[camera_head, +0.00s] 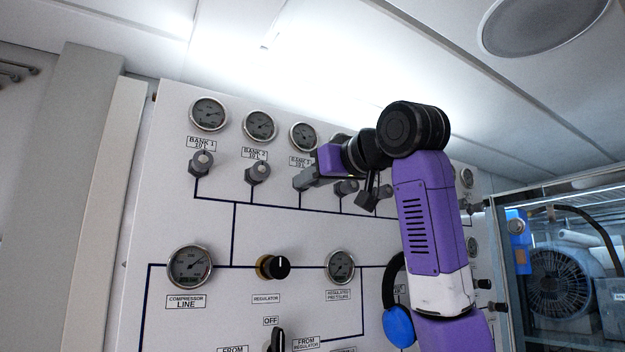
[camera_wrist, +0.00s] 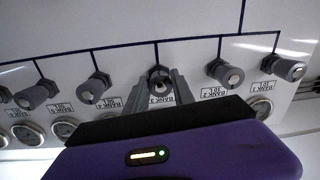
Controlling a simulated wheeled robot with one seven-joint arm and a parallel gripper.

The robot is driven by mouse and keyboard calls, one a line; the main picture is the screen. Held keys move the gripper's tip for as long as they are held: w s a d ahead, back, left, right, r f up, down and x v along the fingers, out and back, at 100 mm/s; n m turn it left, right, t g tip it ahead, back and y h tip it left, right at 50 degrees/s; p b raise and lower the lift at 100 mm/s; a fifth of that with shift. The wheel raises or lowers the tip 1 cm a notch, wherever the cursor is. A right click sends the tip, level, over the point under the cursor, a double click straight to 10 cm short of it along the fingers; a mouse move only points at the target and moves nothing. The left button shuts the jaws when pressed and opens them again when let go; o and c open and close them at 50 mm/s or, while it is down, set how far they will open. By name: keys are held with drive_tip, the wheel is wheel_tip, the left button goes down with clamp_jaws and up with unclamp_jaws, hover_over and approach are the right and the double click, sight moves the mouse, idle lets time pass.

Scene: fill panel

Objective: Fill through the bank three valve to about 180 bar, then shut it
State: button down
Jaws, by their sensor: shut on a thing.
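The bank three valve knob (camera_wrist: 160,82) is grey, on the white panel, under its label. In the wrist view my gripper (camera_wrist: 160,80) has its two grey fingers on either side of this knob, closed on it. The compressor line gauge (camera_head: 190,265) and the regulated pressure gauge (camera_head: 340,266) sit lower; I cannot read exact values.
The bank 1 knob (camera_head: 202,163) and bank 2 knob (camera_head: 258,173) are to the left of my gripper. Another grey knob (camera_head: 346,188) is close on its right. The black regulator knob (camera_head: 273,267) is below. A fan cabinet (camera_head: 562,278) stands at the right.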

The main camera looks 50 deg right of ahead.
drive_tip(key=shift+d+n, duration=0.1)
drive_tip(key=shift+n, duration=0.6)
drive_tip(key=c, duration=1.1)
unclamp_jaws()
drive_tip(key=shift+s, duration=0.1)
drive_tip(key=b+v, duration=0.3)
drive_tip(key=v, duration=0.4)
drive_tip(key=shift+s, duration=0.35)
drive_tip(key=shift+r, duration=0.1)
